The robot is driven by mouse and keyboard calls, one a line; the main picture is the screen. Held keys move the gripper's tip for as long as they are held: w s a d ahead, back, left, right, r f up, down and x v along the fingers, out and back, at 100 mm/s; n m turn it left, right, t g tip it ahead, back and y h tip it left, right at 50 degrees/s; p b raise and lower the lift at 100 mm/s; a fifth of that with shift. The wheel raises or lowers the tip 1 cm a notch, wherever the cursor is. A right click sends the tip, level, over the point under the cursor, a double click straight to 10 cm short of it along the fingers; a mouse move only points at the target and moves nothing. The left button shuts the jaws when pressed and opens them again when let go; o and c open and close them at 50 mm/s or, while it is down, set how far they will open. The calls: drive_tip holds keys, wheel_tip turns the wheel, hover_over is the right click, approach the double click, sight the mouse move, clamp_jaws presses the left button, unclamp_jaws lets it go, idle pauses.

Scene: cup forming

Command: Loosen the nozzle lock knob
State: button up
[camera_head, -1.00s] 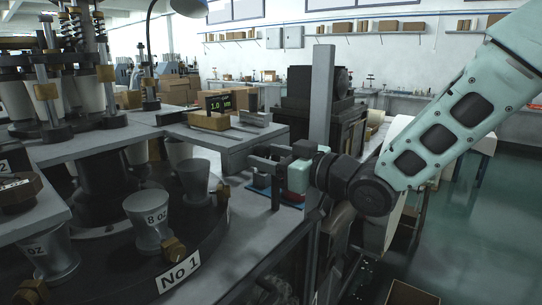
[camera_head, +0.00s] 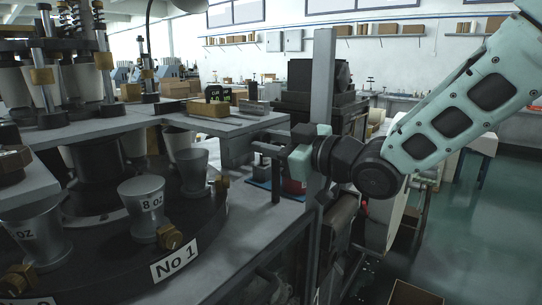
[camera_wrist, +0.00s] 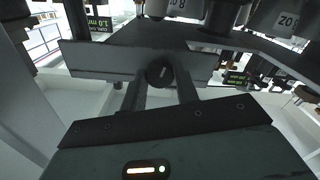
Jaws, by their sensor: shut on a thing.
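The nozzle lock knob (camera_wrist: 160,72) is a small round dark knob with a pale mark on its face, on a grey metal block (camera_wrist: 95,61) in the wrist view. My gripper's two dark fingers (camera_wrist: 161,87) reach up to it, one on each side, and are shut on it. In the head view my gripper (camera_head: 268,147) points left at the block under the edge of the grey machine plate (camera_head: 225,124). The knob cannot be made out there. Whether it has turned cannot be told.
The dark turntable (camera_head: 205,235) with grey cup moulds (camera_head: 145,205) is at the left. A grey upright post (camera_head: 321,100) rises close by my gripper. Open floor (camera_head: 470,240) lies at the right.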

drive_tip(key=n+b, duration=1.8)
drive_tip(key=b, duration=0.2)
drive_tip(key=shift+f, duration=0.1)
drive_tip(key=shift+n, duration=0.4)
drive_tip(key=o, duration=1)
drive_tip(key=shift+c, duration=0.2)
